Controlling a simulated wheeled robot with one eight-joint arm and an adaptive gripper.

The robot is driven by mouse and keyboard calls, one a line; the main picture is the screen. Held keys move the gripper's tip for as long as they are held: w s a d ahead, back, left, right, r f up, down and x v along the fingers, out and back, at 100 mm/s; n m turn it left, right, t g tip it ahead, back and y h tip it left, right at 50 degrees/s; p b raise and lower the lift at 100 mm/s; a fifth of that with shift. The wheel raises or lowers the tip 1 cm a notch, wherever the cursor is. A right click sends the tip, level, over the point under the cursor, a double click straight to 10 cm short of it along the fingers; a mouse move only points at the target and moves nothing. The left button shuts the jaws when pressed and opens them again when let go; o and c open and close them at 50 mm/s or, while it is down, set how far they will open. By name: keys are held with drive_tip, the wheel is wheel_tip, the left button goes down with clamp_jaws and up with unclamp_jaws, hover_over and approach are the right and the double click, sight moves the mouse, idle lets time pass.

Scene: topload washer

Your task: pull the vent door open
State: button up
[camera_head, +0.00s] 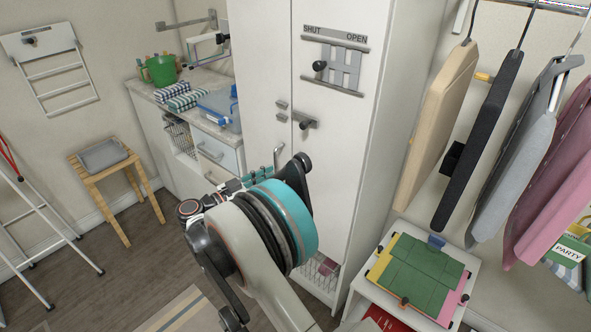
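The vent door (345,70) is a grey slotted panel between two horizontal rails, high on the tall white cabinet. Its black round knob (320,66) sits at the panel's left side, under the word SHUT. The word OPEN is printed above the right end of the rails. My gripper (236,187) is low in front of the cabinet, below and left of the vent, well apart from it. My arm's turquoise-banded joint hides much of it, and its fingers cannot be made out clearly.
The tall white cabinet (397,92) has a dark latch knob (305,124) below the vent. Clothes (480,140) hang at the right above a small white table (455,318) with coloured folders. A counter (150,92) and a wooden stool (90,172) stand at the left.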

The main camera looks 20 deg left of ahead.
sight(293, 166)
drive_tip(key=b+x, duration=0.2)
drive_tip(key=x, duration=0.7)
clamp_jaws()
